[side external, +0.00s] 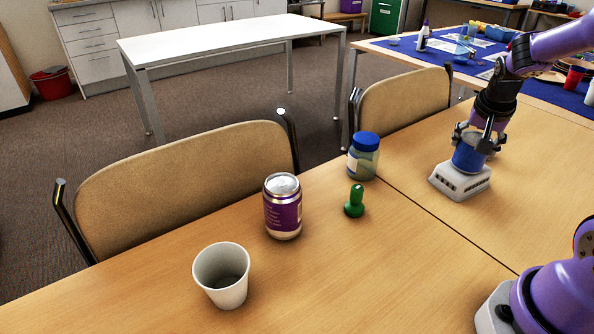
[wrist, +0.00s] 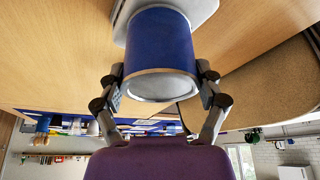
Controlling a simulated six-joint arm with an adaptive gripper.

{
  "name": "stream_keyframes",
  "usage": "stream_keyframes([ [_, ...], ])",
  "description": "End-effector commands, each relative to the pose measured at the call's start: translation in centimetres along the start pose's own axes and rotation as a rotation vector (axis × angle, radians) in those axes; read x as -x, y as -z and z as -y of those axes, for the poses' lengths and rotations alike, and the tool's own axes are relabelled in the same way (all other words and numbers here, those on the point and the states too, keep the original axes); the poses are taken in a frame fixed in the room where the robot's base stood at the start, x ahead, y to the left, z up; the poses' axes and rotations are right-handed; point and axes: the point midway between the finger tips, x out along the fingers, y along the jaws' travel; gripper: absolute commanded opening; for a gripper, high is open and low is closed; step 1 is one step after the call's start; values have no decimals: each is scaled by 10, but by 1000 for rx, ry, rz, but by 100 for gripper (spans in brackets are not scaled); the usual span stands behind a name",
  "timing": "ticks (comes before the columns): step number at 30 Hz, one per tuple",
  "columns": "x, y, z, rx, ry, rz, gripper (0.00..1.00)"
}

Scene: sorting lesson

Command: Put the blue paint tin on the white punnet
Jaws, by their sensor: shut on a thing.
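The blue paint tin (side external: 467,158) is between the fingers of my gripper (side external: 481,137), at the right of the side external view. My gripper is shut on the tin's sides near one end. The white punnet (side external: 459,183) is low and slotted and sits on the wooden table directly below the tin. The tin appears to be on or just over the punnet; I cannot tell if they touch. In the wrist view the blue tin (wrist: 160,45) fills the middle, between the fingertips (wrist: 160,88), with a corner of the white punnet (wrist: 201,9) behind it.
A white cup (side external: 221,290), a purple can (side external: 283,215), a green peg-like object (side external: 354,204) and a blue-lidded jar (side external: 363,160) stand on the table left of the punnet. Chairs (side external: 190,180) line the far edge. The table around the punnet is clear.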

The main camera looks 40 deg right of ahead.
Motion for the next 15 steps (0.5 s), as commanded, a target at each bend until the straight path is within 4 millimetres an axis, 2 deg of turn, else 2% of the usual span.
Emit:
stream_keyframes([
  [11,-4,-2,0,-1,0,-2,22],
  [12,-4,-2,0,0,1,-2,94],
  [13,-4,-2,0,0,1,-2,100],
  [15,-4,-2,0,0,1,-2,100],
])
